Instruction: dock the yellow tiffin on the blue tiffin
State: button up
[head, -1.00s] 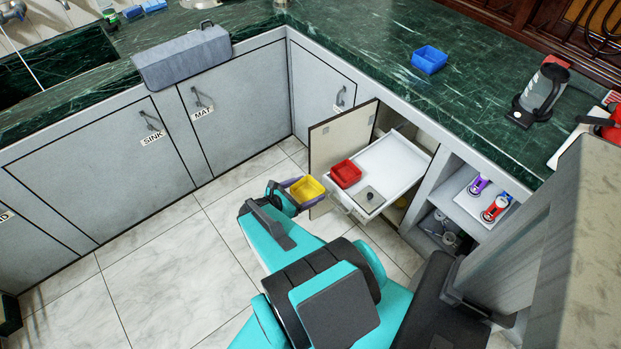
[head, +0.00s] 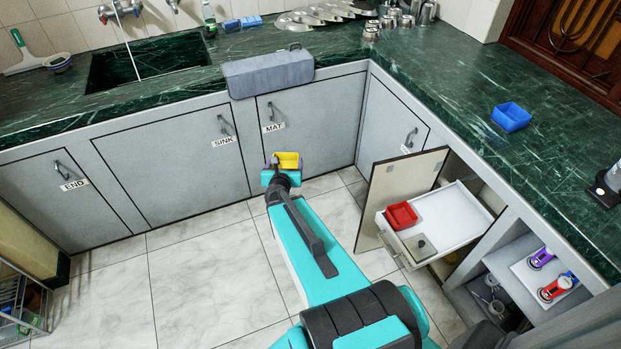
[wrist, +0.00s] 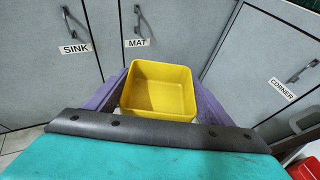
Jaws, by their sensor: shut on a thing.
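The yellow tiffin (head: 287,160) is a small open square box, held upright at the end of my outstretched arm, in front of the MAT cabinet door. In the wrist view the yellow tiffin (wrist: 160,90) sits between the two purple fingers of my gripper (wrist: 160,98), which are shut on it; its inside is empty. In the head view my gripper (head: 284,164) is mostly hidden behind the arm. The blue tiffin (head: 511,116) stands on the green counter at the right, open side up, well apart from my gripper.
An open drawer (head: 451,222) holds a red tiffin (head: 401,215) and a grey square lid (head: 421,246); an open door (head: 391,190) stands beside it. A grey box-like cover (head: 268,72) lies at the counter edge. The counter around the blue tiffin is clear.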

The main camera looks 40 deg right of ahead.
jog(key=shift+w+a+r+n+t+y, duration=0.9)
jog(key=shift+w+a+r+n+y, duration=1.8)
jog(key=shift+a, duration=1.2)
jog(key=shift+w+a+r+n+t+y, duration=0.9)
jog(key=shift+w+a+r+n+y, duration=1.2)
jog(key=shift+a+r, duration=1.5)
jog(key=s+a+r+n+g+y, duration=0.2)
jog(key=a+r+n+y, duration=0.3)
jog(key=a, duration=0.3)
jog(key=s+a+r+n+g+y, duration=0.3)
jog(key=s+a+r+n+y, duration=0.1)
jog(key=a, duration=0.5)
jog(key=shift+s+r+n+g+y, duration=0.3)
jog(key=shift+s+r+n+y, duration=0.1)
jog(key=shift+s+r+y, duration=0.35)
jog(key=shift+f, duration=0.15)
